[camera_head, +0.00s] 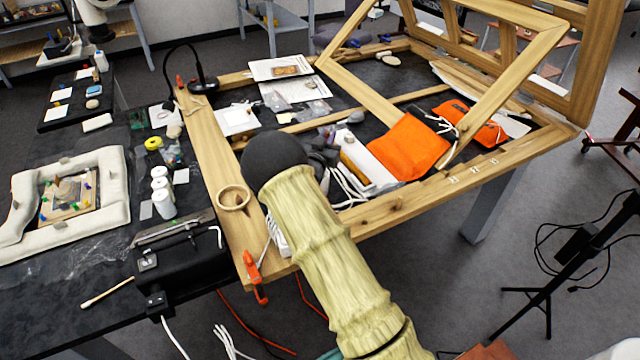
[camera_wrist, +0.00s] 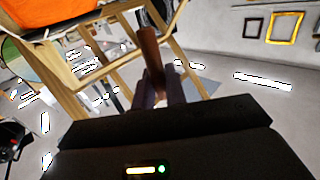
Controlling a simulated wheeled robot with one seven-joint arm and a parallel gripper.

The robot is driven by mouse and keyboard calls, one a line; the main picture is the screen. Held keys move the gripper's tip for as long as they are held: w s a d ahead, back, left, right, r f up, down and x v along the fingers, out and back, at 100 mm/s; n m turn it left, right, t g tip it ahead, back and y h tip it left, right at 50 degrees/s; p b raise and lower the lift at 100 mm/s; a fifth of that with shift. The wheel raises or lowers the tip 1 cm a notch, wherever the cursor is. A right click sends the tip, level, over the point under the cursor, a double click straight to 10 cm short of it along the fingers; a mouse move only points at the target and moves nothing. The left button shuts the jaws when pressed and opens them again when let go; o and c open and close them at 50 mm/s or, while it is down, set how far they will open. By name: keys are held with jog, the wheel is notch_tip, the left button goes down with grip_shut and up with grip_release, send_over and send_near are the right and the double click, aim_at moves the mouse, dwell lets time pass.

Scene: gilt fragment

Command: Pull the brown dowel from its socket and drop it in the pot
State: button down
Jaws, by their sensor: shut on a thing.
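In the wrist view, the two dark fingers of my gripper (camera_wrist: 160,80) are closed around the brown dowel (camera_wrist: 149,48). The dowel points away from the palm, with its far part clear of the fingers. A dark piece shows at its far end; I cannot tell whether that is a socket. In the head view my pale sleeved arm and its dark round joint hide the gripper and the dowel. A small round tan vessel with an open top (camera_head: 233,198) stands on the wooden frame left of my arm; it may be the pot.
The wooden frame (camera_head: 212,150) borders a dark table with an orange pouch (camera_head: 408,147), papers and cables. A raised wooden frame (camera_head: 350,85) stands behind. White jars (camera_head: 161,190) and a black box (camera_head: 185,262) lie left. An orange clamp (camera_head: 252,268) grips the near corner.

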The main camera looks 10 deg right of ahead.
jog(key=shift+w+a+f+b, duration=0.1)
jog(key=shift+f+b, duration=0.35)
jog(key=shift+f, duration=1)
jog(key=shift+w+a+f+b, duration=0.1)
jog(key=shift+f+b, duration=0.3)
jog(key=shift+f, duration=1.05)
jog(key=c, duration=1.4)
grip_release()
jog(key=shift+o, duration=0.2)
notch_tip(320, 180, up, 10)
jog(key=shift+b, duration=1.1)
jog(key=shift+s+d, duration=0.1)
